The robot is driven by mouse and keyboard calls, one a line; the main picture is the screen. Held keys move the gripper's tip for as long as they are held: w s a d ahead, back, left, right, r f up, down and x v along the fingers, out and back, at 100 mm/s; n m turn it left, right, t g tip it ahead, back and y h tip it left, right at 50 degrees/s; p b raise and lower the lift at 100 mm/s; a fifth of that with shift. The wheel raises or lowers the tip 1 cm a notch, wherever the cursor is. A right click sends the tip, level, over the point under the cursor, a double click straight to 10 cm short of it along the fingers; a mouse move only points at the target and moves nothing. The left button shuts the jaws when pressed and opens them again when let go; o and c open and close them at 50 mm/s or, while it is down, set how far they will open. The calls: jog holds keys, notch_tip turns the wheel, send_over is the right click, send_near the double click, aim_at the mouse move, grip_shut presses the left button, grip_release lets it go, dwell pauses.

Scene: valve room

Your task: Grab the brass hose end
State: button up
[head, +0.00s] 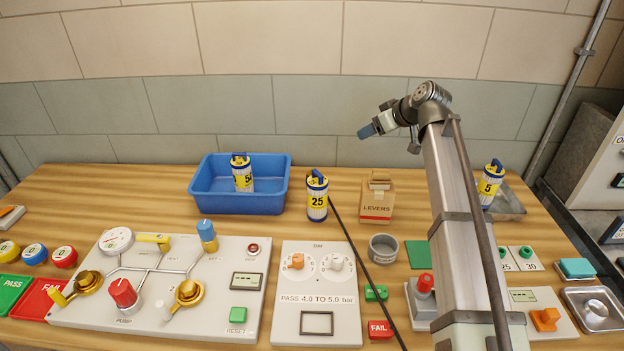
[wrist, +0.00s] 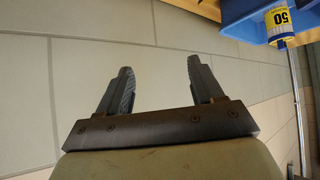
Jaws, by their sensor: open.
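I cannot make out a brass hose end in either view. A thin black line, maybe a hose or cable, runs from the cylinder marked 25 to the front edge in the head view (head: 368,272); no brass tip shows on it. Brass-coloured valve fittings sit on the left panel, one at the left (head: 88,282) and one in the middle (head: 188,293). My gripper (head: 368,131) is raised in front of the back wall, above the table, pointing left. In the wrist view its two fingers (wrist: 158,82) are apart with nothing between them, only wall behind.
A blue tub (head: 238,206) holds a yellow-labelled cylinder (head: 242,176). The cylinder marked 25 (head: 317,197) and a LEVERS box (head: 377,198) stand to its right. A grey ring-shaped cup (head: 383,248) stands in front. My arm hides part of the table's right side.

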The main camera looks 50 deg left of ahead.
jog(key=s+a+f+m+h, duration=0.1)
jog(key=s+a+f+h, duration=0.45)
jog(key=s+a, duration=0.45)
jog(key=x, duration=0.8)
jog(key=shift+s+d+f, duration=0.1)
jog(key=shift+s, duration=0.15)
jog(key=shift+s+x, duration=0.15)
jog(key=shift+x, duration=1.2)
jog(key=shift+s+x, duration=0.15)
jog(key=shift+x, duration=1.25)
jog(key=shift+y, duration=0.25)
jog(key=c, duration=1.1)
